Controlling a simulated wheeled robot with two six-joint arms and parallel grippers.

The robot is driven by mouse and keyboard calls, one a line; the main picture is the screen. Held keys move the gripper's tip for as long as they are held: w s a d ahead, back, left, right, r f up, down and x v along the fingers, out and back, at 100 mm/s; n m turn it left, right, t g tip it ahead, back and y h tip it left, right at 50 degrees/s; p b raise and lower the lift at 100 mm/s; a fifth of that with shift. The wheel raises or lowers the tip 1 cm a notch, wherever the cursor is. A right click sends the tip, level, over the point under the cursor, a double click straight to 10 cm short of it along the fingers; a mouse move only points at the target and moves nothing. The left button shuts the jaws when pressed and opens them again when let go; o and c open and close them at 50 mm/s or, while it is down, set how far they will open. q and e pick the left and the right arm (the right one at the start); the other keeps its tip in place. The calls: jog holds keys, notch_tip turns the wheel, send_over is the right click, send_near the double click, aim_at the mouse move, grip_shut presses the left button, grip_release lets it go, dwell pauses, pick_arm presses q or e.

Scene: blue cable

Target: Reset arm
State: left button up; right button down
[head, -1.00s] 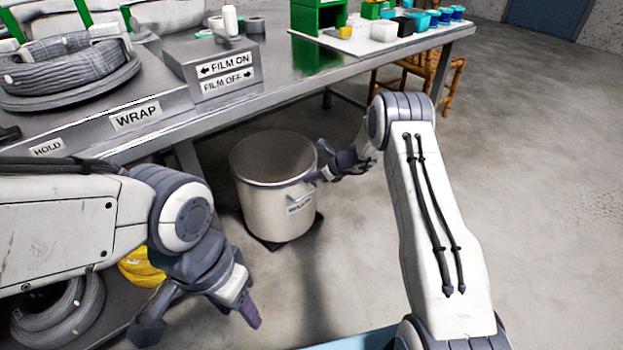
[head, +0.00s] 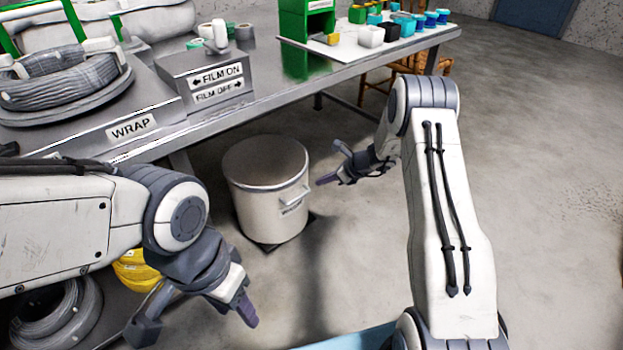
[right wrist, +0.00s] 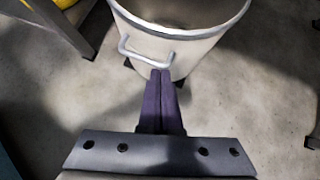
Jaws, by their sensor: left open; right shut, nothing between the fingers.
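My right gripper (head: 322,181) is shut with nothing between its fingers, beside the right side of a pale metal bin (head: 268,208). In the right wrist view its two purple fingers (right wrist: 160,76) lie together, their tips overlapping the bin's wall (right wrist: 185,55) just below its handle (right wrist: 144,52). I cannot tell whether they touch it. My left gripper (head: 197,318) is open and empty at the lower left of the head view, its fingers spread wide, in front of the lower shelf area.
A grey workbench (head: 270,95) crosses the back, with a coiled grey cable (head: 62,78), a FILM ON/FILM OFF box (head: 205,75), a green stand (head: 306,22) and several small cups. Yellow (head: 135,270) and grey coils (head: 60,322) lie below it. The floor at right (head: 540,180) is clear.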

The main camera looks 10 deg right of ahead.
jog(key=p+v, duration=0.1)
jog(key=v, duration=0.4)
jog(key=s+a+r+n+g+p, duration=0.1)
jog(key=s+a+r+n+g, duration=0.2)
jog(key=s+a+r+n, duration=0.7)
jog(key=s+a+r+n+g+p, duration=0.1)
jog(key=s+a+r+n+g, duration=0.2)
jog(key=s+a+r+n, duration=0.65)
jog(key=s+r+n+h+p, duration=0.15)
jog(key=s+n+h, duration=0.35)
jog(key=s+n, duration=1.3)
notch_tip(320, 180, up, 38)
jog(key=s+m+p, duration=0.2)
jog(key=m+p, duration=0.1)
jog(key=p, duration=3.4)
jog(key=shift+s+d+r+p, duration=0.25)
jog(key=shift+s+d+p, duration=0.05)
jog(key=shift+s+d, duration=0.15)
jog(key=shift+w, duration=0.1)
